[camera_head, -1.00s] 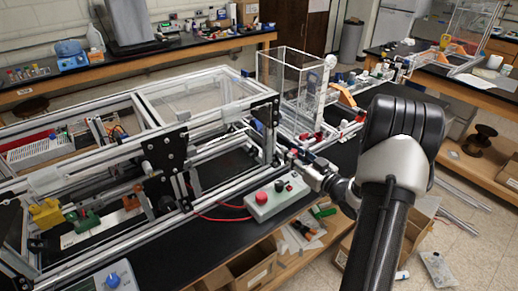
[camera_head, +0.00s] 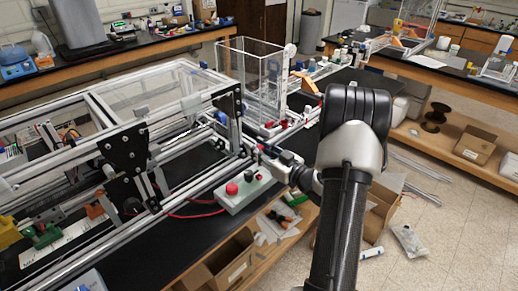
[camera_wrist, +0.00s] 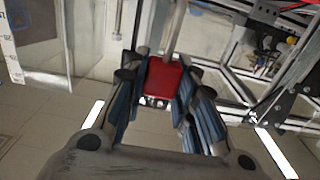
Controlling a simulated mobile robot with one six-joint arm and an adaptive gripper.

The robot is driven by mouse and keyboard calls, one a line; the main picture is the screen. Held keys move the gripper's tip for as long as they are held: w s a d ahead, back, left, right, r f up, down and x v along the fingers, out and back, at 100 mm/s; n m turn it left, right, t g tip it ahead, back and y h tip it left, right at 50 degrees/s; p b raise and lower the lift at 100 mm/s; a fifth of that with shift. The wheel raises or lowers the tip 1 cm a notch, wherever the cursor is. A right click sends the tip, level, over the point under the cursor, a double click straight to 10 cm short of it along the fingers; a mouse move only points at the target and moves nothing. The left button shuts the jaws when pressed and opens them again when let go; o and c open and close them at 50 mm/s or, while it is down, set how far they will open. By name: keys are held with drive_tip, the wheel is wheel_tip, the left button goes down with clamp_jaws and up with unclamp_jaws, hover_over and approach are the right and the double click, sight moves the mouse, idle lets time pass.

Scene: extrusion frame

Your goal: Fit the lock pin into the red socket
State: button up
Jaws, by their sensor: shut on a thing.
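My gripper (camera_wrist: 160,95) is shut in the wrist view. A red block (camera_wrist: 165,76) sits between its dark fingers, and a grey rod (camera_wrist: 176,32) runs up from the block. The lock pin appears to be in the grip; I cannot tell whether the red block is part of it or the red socket. In the head view my gripper (camera_head: 262,156) is beside the aluminium frame's front right end, above the control box. Small red parts (camera_head: 268,126) lie on the frame near it. Contact between pin and socket is too small to tell.
The aluminium extrusion frame (camera_head: 165,128) fills the left. A grey control box (camera_head: 236,200) with a red button is below my gripper. A clear acrylic box (camera_head: 245,68) stands behind. Open cardboard boxes (camera_head: 222,264) are under the bench edge; floor at right is mostly free.

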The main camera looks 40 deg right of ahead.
drive_tip(key=shift+f+b, duration=1.15)
drive_tip(key=shift+f, duration=0.55)
drive_tip(key=shift+f+b, duration=1.2)
drive_tip(key=shift+b, duration=0.2)
idle(0.6)
drive_tip(key=o, duration=1.1)
drive_tip(key=shift+o, duration=0.2)
drive_tip(key=shift+s, duration=0.1)
drive_tip(key=s, duration=1.2)
drive_tip(key=shift+d, duration=0.45)
drive_tip(key=shift+w, duration=0.1)
